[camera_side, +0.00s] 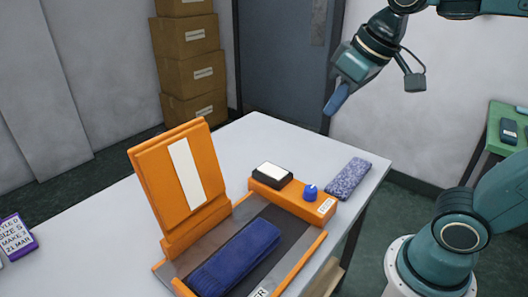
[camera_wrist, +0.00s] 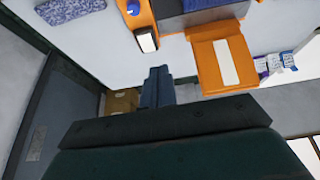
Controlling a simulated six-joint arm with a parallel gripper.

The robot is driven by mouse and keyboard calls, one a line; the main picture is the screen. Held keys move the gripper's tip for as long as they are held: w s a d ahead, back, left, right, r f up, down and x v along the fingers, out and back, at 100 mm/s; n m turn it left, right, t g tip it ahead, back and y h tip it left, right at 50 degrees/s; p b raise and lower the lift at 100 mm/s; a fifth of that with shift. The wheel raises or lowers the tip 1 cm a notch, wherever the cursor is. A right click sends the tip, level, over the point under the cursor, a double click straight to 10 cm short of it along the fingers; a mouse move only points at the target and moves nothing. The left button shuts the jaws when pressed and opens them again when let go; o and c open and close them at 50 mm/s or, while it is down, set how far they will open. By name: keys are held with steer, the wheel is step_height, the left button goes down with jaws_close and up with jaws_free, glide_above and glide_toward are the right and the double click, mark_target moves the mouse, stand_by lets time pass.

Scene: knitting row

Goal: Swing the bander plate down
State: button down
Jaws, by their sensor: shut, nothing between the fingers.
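The bander plate (camera_side: 180,178) is an orange panel with a white strip, standing raised and tilted back at the left side of the bander. It also shows in the wrist view (camera_wrist: 207,62). Below it, the orange bander base (camera_side: 325,205) lies on the table, with a folded dark blue knit piece (camera_side: 235,258) in its grey bed. My gripper (camera_side: 336,103) is shut and empty, high above the far right part of the table, to the right of the plate and apart from it. Its closed fingers show in the wrist view (camera_wrist: 158,85).
A black box with a white top (camera_side: 272,174) and a blue knob (camera_side: 310,192) sit on the bander base. A speckled blue folded piece (camera_side: 348,179) lies at the table's right. Cardboard boxes (camera_side: 190,60) are stacked behind. The table (camera_side: 255,135) is clear at the back.

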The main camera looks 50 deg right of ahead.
steer(key=w+a+r, duration=0.2)
steer(key=w+r, duration=0.1)
steer(key=w, duration=0.6)
steer(key=g, duration=0.2)
glide_above(185, 128)
steer(key=w+d, duration=0.3)
steer(key=w, duration=0.2)
step_height(185, 128, down, 4)
steer(key=f, duration=0.1)
steer(key=shift+s+a+r, duration=0.25)
steer(key=shift+f, duration=4.5)
steer(key=shift+s, duration=0.2)
